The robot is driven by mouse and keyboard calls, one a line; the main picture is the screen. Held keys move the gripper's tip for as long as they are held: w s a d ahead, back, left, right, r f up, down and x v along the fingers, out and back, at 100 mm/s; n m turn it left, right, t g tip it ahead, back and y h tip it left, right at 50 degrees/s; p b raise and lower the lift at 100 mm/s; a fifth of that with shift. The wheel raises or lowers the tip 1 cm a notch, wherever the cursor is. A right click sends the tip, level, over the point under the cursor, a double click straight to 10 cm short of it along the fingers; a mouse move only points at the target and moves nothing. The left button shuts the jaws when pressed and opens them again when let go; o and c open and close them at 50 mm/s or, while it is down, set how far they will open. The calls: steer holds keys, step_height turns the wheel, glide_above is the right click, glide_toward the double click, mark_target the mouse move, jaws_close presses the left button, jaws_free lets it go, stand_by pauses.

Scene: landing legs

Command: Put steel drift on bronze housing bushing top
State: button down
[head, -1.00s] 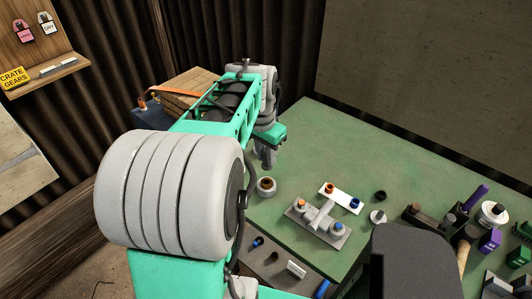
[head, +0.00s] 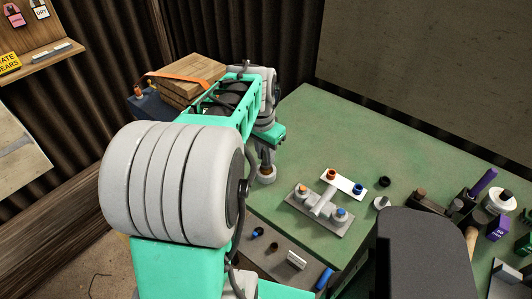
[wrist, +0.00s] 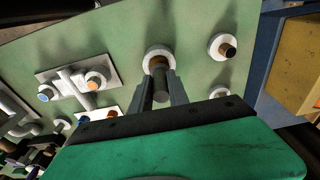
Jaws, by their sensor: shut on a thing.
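My gripper (wrist: 158,82) is shut on a grey cylinder, the steel drift (wrist: 160,88), mostly hidden between the fingers in the wrist view. Just beyond the fingertips is a pale round housing (wrist: 149,53) with a brown bronze bushing (wrist: 157,62) in its middle. The drift's lower end overlaps the bushing in this view, and I cannot tell whether they touch. In the head view my gripper (head: 267,160) is directly above the pale housing (head: 267,178), close to it. The drift and bushing are hidden there.
A grey plate fixture (head: 319,209) with orange and blue bushings stands right of the housing, beside a white card (head: 344,184). A second pale ring (wrist: 216,41) with a dark post (wrist: 228,50) is nearby. Tools crowd the bench's right side. The green bench (head: 310,125) is clear behind.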

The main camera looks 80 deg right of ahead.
steer(key=shift+f+b, duration=0.3)
steer(key=shift+f, duration=0.05)
steer(key=c, duration=1.2)
jaws_free()
step_height(320, 180, up, 7)
steer(key=p, duration=0.5)
